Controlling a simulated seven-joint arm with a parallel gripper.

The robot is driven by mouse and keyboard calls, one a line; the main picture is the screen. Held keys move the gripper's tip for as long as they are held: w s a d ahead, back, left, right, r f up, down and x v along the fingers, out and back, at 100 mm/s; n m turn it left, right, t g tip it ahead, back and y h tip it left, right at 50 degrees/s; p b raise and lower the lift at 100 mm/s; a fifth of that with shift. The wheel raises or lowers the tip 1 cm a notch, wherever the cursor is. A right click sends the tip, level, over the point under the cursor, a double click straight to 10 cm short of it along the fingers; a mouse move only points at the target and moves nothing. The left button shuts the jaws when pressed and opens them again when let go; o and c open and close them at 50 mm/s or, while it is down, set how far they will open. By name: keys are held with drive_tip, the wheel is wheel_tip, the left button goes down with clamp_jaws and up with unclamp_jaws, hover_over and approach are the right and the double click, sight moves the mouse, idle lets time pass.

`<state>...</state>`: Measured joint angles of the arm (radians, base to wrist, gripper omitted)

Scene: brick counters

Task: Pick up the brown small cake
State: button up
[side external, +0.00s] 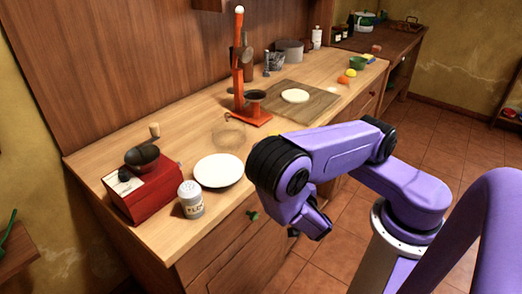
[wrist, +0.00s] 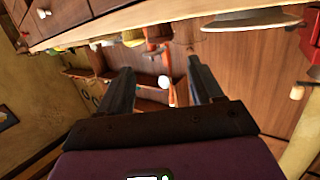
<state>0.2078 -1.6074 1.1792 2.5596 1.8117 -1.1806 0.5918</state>
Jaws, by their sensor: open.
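I cannot make out a brown small cake in either view. My gripper (wrist: 160,82) shows in the wrist view with its two dark fingers well apart and nothing between them. In the side view my gripper (side external: 312,226) hangs in front of the counter's front edge, below the worktop level and right of the white plate (side external: 218,171). My arm hides part of the counter's front and middle. The plate looks empty, and its edge also shows in the wrist view (wrist: 255,20).
On the wooden counter (side external: 185,232) stand a red grinder (side external: 146,188), a labelled flour shaker (side external: 191,200), an orange stand (side external: 239,75) and a cutting board (side external: 322,101) bearing a white disc (side external: 295,96). Orange and yellow items lie farther back. Open floor (side external: 345,215) lies in front.

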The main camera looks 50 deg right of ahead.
drive_tip(key=x, duration=0.7)
drive_tip(key=r+x, duration=0.1)
drive_tip(key=x, duration=0.3)
drive_tip(key=shift+w+d, duration=0.3)
drive_tip(key=shift+d, duration=0.1)
drive_tip(key=shift+r+x, duration=0.15)
drive_tip(key=shift+x, duration=1.3)
drive_tip(key=shift+r+x, duration=0.1)
drive_tip(key=shift+x, duration=1.35)
drive_tip(key=shift+w+a, duration=0.1)
drive_tip(key=c, duration=0.7)
